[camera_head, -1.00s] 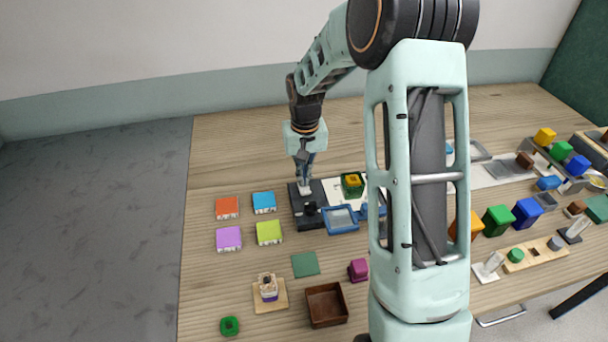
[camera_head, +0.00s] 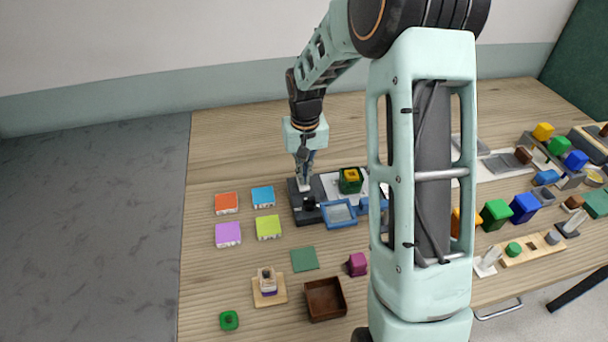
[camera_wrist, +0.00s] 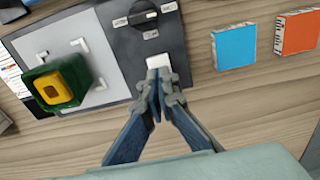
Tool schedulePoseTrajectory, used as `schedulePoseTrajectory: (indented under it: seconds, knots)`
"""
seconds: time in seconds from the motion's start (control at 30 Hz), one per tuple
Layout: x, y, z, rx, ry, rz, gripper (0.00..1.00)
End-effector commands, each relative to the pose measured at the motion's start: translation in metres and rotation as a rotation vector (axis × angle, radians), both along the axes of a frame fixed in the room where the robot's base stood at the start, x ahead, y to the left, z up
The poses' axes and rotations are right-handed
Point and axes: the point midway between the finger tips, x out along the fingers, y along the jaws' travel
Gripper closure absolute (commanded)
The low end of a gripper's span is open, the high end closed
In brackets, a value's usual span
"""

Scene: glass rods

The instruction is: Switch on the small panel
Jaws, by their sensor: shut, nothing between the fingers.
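The small panel (camera_head: 297,214) is a dark grey plate on the table; it also shows in the wrist view (camera_wrist: 176,30). It carries a black knob (camera_wrist: 143,17) with white marks around it, seen in the head view too (camera_head: 309,204). A white switch piece (camera_wrist: 158,62) sits near the panel's edge. My gripper (camera_wrist: 160,76) is shut and empty, with its fingertips right at the white switch. In the head view my gripper (camera_head: 303,183) points down over the panel's far part. I cannot tell whether the fingertips touch the switch, or its position.
A light board bearing a green box with a yellow top (camera_wrist: 56,88) adjoins the panel. A blue-framed tray (camera_head: 339,214) lies close in front. Blue (camera_wrist: 234,47) and orange (camera_wrist: 297,31) blocks lie to one side. Bare wood is free behind the panel.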

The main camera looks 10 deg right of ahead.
Motion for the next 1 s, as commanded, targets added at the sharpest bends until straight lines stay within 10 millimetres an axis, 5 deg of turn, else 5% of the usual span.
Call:
schedulePoseTrajectory:
  seconds: [0.6,1.0]
  knots:
    - [-0.012,0.001,0.117,0.000,-0.003,0.000,1.00]
    - [-0.016,0.001,0.131,0.000,0.001,0.000,1.00]
